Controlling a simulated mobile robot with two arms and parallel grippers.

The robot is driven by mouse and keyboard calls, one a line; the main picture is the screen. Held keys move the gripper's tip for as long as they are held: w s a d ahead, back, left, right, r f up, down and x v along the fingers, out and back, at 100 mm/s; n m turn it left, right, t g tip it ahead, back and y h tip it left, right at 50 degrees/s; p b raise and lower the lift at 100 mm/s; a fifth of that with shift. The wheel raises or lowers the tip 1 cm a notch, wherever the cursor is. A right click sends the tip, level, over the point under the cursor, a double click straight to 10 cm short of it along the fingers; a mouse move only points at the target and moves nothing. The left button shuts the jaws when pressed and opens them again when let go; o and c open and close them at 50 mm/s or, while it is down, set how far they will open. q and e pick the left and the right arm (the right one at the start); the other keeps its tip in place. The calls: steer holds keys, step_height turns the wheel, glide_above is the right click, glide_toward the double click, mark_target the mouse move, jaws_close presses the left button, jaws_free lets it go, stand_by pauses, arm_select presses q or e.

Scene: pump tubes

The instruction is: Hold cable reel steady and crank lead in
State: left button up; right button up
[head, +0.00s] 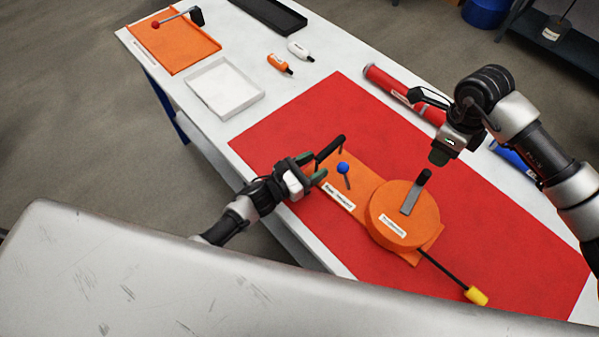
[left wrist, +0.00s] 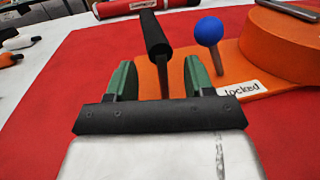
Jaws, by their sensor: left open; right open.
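The orange cable reel (head: 402,220) sits on an orange base plate (head: 356,190) on the red mat. A grey crank arm with a black knob (head: 424,176) is on top of the reel. A black lead with a yellow end (head: 476,296) runs from the reel to the lower right. A black handle (head: 330,152) stands at the base's left end, beside a blue-knobbed lever (head: 343,168). My left gripper (head: 312,170) is open, its fingers on either side of the black handle's post (left wrist: 162,75). My right gripper (head: 440,154) is open above the mat, behind the crank knob.
A red tube (head: 402,95) lies along the mat's far edge.

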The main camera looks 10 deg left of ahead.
arm_select(q)
steer(key=shift+w+d, duration=0.35)
